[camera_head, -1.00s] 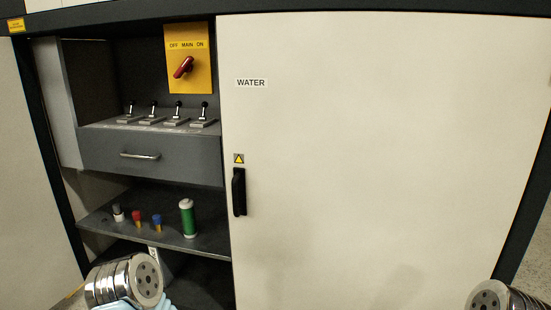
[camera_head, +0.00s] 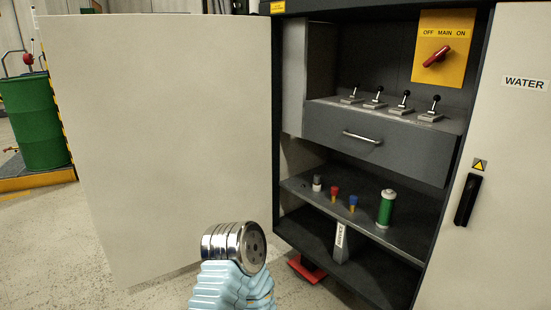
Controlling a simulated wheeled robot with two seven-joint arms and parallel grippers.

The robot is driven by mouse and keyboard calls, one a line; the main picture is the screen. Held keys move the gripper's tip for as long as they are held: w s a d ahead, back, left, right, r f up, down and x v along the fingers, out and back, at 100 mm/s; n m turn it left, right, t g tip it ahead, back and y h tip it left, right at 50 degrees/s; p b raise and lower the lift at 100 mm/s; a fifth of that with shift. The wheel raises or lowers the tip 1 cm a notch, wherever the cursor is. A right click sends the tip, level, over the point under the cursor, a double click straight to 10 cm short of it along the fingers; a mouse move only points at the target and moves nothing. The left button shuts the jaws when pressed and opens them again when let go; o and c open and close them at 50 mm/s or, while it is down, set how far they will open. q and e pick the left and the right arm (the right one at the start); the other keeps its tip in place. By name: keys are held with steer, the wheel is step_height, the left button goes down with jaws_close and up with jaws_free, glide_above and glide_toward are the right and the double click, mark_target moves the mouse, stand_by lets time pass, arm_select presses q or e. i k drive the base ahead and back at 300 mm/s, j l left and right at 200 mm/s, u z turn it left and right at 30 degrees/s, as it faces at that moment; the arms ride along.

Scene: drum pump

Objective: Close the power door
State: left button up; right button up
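The power door, a large cream panel (camera_head: 165,130), stands swung wide open to the left of the cabinet. Its inner or outer face is plain, and no handle shows on it. The open compartment holds a yellow main switch plate (camera_head: 443,47) with a red knob, a row of levers (camera_head: 390,103) and a grey drawer (camera_head: 375,138). One of my arms shows at the bottom centre, in front of the door's lower right part, with a round metal end and blue sleeve. Its gripper fingers cannot be made out. My other arm is out of the picture.
The water door (camera_head: 510,150), with its black handle (camera_head: 467,199), is shut at the right. A shelf (camera_head: 400,235) holds a green cylinder (camera_head: 386,208) and several small coloured items. A green drum (camera_head: 35,120) stands at the far left. Speckled floor (camera_head: 60,245) lies clear in front.

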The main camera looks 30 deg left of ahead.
mark_target(166, 118)
steer(key=j+u, duration=0.25)
steer(key=j, duration=2.3)
steer(key=j+z, duration=0.15)
steer(key=j, duration=0.35)
steer(key=j+z, duration=0.1)
steer(key=j, duration=0.45)
steer(key=j+z, duration=0.15)
steer(key=j, duration=0.35)
steer(key=k+j+z, duration=0.15)
steer(key=j, duration=0.35)
steer(key=j+z, duration=0.15)
steer(key=j, duration=0.35)
steer(key=k+j+z, duration=0.1)
steer(key=j, duration=0.35)
steer(key=k, duration=0.05)
